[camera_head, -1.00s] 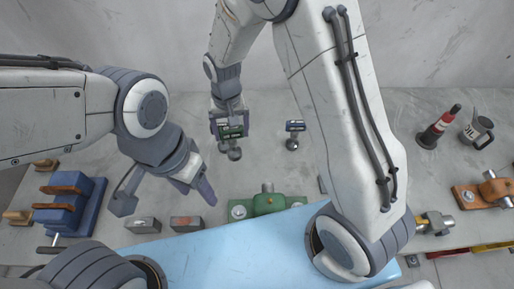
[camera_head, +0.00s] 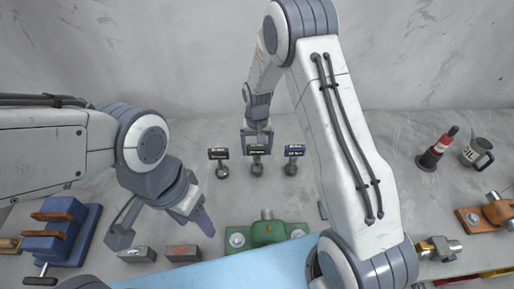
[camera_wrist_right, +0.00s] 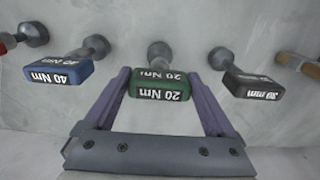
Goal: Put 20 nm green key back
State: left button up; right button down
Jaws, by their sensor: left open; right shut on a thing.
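The green 20 Nm key (camera_head: 257,149) stands in the row between a black key (camera_head: 218,154) and a blue key (camera_head: 293,150). My right gripper (camera_head: 257,140) is shut on the green key's head from the wall side. In the right wrist view the green key (camera_wrist_right: 160,92) sits between my purple fingers, with its round grey stem end beyond. I cannot tell whether its lower end is seated. The blue 40 Nm key (camera_wrist_right: 57,72) and the black 30 Nm key (camera_wrist_right: 253,85) flank it, apart from the fingers. My left gripper (camera_head: 163,227) is open and empty, low at the left.
A blue vise (camera_head: 60,235) stands at the far left. The bench between keys and bottle is mostly clear.

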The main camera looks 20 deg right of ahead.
jog(key=shift+f, duration=0.55)
